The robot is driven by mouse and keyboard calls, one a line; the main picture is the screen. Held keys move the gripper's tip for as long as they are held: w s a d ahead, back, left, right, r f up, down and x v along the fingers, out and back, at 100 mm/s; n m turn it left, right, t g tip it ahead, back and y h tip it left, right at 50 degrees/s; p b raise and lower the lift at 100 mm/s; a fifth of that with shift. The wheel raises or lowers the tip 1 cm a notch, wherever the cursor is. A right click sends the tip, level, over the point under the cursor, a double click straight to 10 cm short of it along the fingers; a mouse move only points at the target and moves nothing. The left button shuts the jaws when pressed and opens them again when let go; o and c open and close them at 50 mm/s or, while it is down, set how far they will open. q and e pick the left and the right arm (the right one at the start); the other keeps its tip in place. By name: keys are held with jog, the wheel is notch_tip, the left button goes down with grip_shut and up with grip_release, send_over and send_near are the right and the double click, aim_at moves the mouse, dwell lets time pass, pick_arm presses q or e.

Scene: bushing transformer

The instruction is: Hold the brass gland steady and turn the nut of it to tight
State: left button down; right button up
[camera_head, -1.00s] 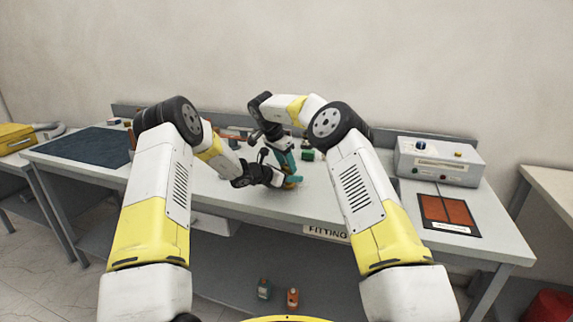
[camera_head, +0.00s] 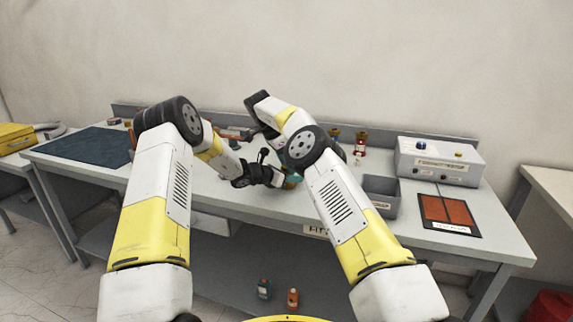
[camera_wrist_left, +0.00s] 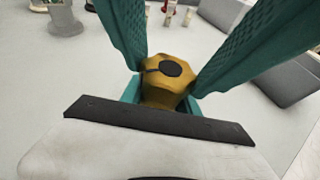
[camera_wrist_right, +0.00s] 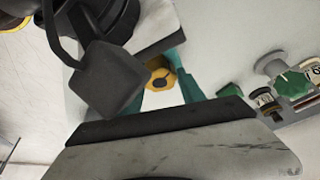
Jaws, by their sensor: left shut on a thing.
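The brass gland (camera_wrist_left: 165,85) is upright in the left wrist view, a hexagonal brass body with a dark round centre on top. My left gripper (camera_head: 290,181) is shut on its lower part, with short teal finger parts showing at its sides. Two large textured teal fingers of my right gripper (camera_wrist_left: 168,78) come from above, apart, on either side of the gland. In the right wrist view the gland (camera_wrist_right: 160,79) shows end-on between teal fingers; contact there is unclear. In the head view the right arm hides the right gripper and the gland.
A grey bin (camera_head: 393,209) and a control box (camera_head: 438,174) stand at the right, with an orange-brown panel (camera_head: 448,211) in front. A dark mat (camera_head: 85,147) lies at the left. Small red-and-brass parts (camera_head: 360,146) stand at the back. Bottles (camera_head: 293,298) are on the lower shelf.

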jog(key=o, duration=0.4)
jog(key=shift+n, duration=0.3)
jog(key=shift+r, duration=0.1)
jog(key=shift+s+d+n+t+y, duration=0.15)
jog(key=shift+n+t+y, duration=0.25)
jog(key=shift+n, duration=0.8)
jog(key=v, duration=1.2)
jog(key=shift+w+d+r+m+t+y, duration=0.35)
jog(key=shift+w+r+m+t, duration=0.6)
jog(key=shift+w+r+t, duration=1.95)
jog(key=shift+w+d+r+m+t+y, duration=0.4)
jog(key=shift+w+r+m+t, duration=0.7)
jog(key=shift+w+r, duration=2)
jog(key=shift+w+d+r+m+t+y, duration=0.2)
jog(key=shift+w+r+m+t+y, duration=0.4)
jog(key=shift+w+r+t, duration=2.5)
